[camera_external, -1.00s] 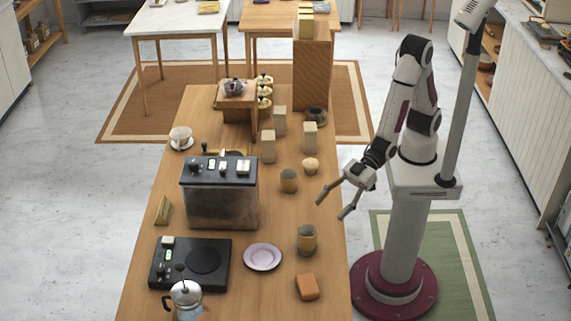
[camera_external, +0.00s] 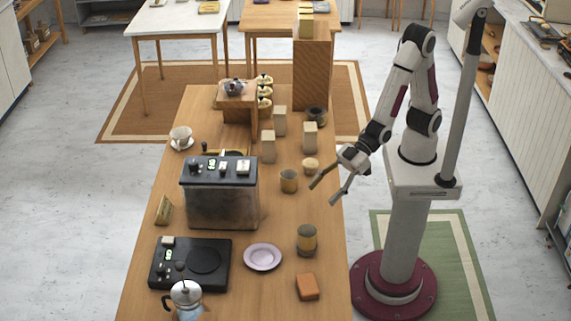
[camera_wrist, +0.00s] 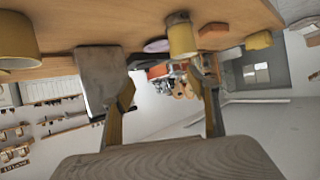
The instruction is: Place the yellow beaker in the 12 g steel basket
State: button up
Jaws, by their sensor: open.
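A small yellow-brown cup, apparently the yellow beaker (camera_external: 289,182), stands upright on the wooden table; a large yellow cup at the left edge of the wrist view (camera_wrist: 14,42) looks like the same one. My gripper (camera_external: 323,195) is open and empty, just right of it at the table's right edge, fingers pointing toward the table. Its two fingers also show in the wrist view (camera_wrist: 163,78), with nothing between them. A second yellow container with a grey part (camera_external: 306,240) stands nearer the front. I cannot surely pick out the 12 g steel basket.
A coffee machine (camera_external: 220,205) stands left of the beaker. A small tan round item (camera_external: 311,163), pale blocks (camera_external: 309,138) and a dark pot (camera_external: 315,114) stand behind. A lilac plate (camera_external: 262,257) and orange block (camera_external: 307,287) lie in front.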

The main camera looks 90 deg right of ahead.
jog(key=s+d+r+m+g+h, duration=0.15)
jog(key=d+r, duration=0.25)
jog(key=d, duration=0.8)
jog(key=s+d+r+m+h, duration=0.1)
jog(key=d+r+m+h, duration=0.2)
jog(key=d, duration=0.9)
jog(key=s+d+r+m+g+h, duration=0.1)
jog(key=s+d+m+g+h, duration=0.1)
jog(key=s+d, duration=1.3)
jog(key=shift+s+d+r+m+h, duration=0.15)
jog(key=shift+s+r+m+h, duration=0.1)
jog(key=shift+m+h, duration=0.5)
jog(key=shift+g, duration=0.25)
jog(key=shift+o, duration=0.9)
jog(key=shift+f, duration=0.1)
